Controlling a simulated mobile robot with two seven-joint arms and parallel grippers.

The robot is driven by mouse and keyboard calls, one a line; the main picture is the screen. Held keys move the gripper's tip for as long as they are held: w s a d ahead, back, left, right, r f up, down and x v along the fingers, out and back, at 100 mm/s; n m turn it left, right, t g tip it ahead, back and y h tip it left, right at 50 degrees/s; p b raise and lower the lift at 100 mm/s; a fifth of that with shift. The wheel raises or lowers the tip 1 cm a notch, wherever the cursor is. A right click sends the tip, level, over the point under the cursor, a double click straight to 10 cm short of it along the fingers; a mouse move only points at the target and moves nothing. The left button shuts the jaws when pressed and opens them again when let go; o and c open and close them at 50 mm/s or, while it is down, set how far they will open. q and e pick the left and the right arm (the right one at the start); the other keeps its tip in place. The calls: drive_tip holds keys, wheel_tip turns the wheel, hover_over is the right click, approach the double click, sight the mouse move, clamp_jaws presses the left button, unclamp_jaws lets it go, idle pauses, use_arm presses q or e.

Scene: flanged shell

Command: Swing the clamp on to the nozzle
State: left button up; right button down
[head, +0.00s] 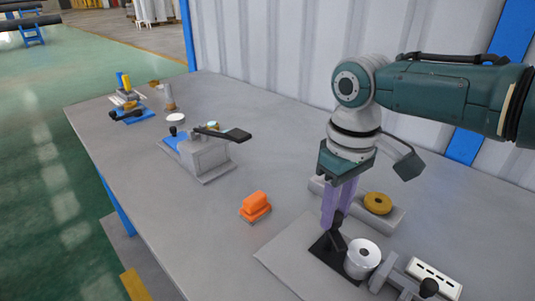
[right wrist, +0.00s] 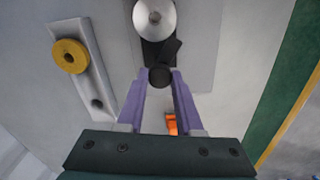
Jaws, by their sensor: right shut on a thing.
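The clamp (head: 335,240) is black, with an upright knob and a short arm on a dark base plate. The white round part that looks like the nozzle (head: 361,258) stands just right of it. My right gripper (head: 336,219) points down with its purple fingers shut on the clamp's knob. In the right wrist view the knob (right wrist: 160,77) sits between the fingertips (right wrist: 160,74), and the nozzle (right wrist: 154,17) is at the top, beyond the clamp arm (right wrist: 161,50). The fingers partly hide the clamp in the head view. My left gripper is out of view.
A grey plate (head: 290,248) lies beneath the clamp. A grey block (head: 391,219) with a yellow ring (head: 377,203) stands behind. A grey fixture (head: 398,281) and a white strip (head: 436,279) are at the right.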

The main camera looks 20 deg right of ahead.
drive_tip(key=n, duration=0.6)
drive_tip(key=shift+n, duration=0.4)
idle(0.3)
drive_tip(key=c, duration=0.6)
unclamp_jaws()
drive_tip(key=shift+o, duration=0.2)
wheel_tip(320, 180, up, 10)
drive_tip(key=p, duration=0.2)
